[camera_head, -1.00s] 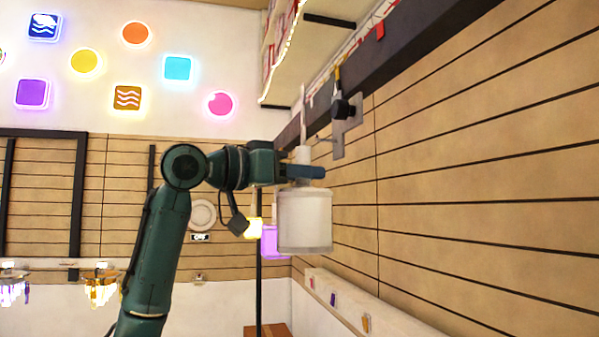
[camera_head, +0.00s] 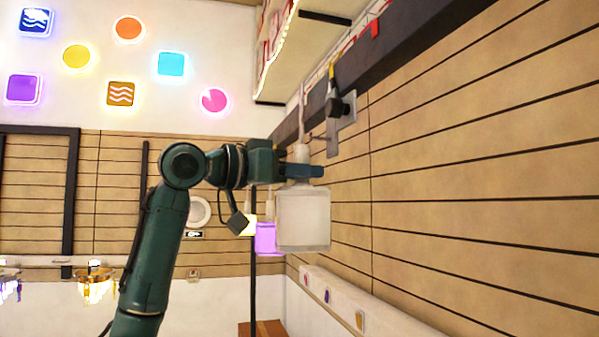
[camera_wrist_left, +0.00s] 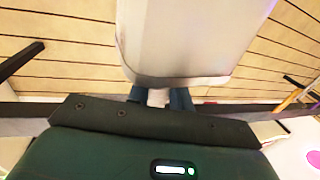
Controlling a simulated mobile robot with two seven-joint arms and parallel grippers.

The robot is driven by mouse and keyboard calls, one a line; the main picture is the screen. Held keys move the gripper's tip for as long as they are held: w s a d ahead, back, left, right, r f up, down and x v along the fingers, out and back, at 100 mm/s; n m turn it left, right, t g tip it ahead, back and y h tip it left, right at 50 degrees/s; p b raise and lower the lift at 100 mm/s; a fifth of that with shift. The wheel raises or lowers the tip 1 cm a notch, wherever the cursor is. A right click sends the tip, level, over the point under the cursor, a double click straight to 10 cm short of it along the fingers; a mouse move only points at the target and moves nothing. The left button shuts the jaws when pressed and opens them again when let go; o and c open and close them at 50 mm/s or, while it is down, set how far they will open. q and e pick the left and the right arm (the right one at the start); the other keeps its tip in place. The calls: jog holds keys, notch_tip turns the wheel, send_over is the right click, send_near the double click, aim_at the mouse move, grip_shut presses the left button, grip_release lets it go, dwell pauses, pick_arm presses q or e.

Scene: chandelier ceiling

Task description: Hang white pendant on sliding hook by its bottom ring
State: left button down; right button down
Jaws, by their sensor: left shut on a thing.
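The white pendant (camera_head: 302,218) hangs below my left gripper (camera_head: 304,171) in the head view. The gripper is shut on its narrow neck, and a thin white stem (camera_head: 302,128) rises above the jaws. In the left wrist view the pendant's pale shade (camera_wrist_left: 190,40) fills the top middle, with the neck between the blue fingers (camera_wrist_left: 160,97). The hook, a thin prong (camera_head: 318,137) on a grey wall plate (camera_head: 333,140) with a black knob (camera_head: 338,107), is just right of the stem. I cannot tell whether they touch. No ring is clear. My right gripper is out of view.
A shelf (camera_head: 285,60) is above. A glowing purple lamp (camera_head: 265,238) shows behind the pendant. A white ledge (camera_head: 345,305) is below.

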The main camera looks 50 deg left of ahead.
pick_arm(q)
jog(key=shift+w+d+r, duration=0.1)
jog(key=shift+w+d, duration=0.4)
jog(key=shift+w, duration=0.45)
jog(key=shift+w+d, duration=0.35)
jog(key=shift+w, duration=0.25)
dwell(0.4)
jog(key=shift+f+b, duration=0.35)
jog(key=shift+f, duration=0.4)
dwell(0.4)
jog(key=c, duration=1.2)
grip_release()
jog(key=shift+o, duration=0.5)
jog(key=shift+w+f, duration=0.1)
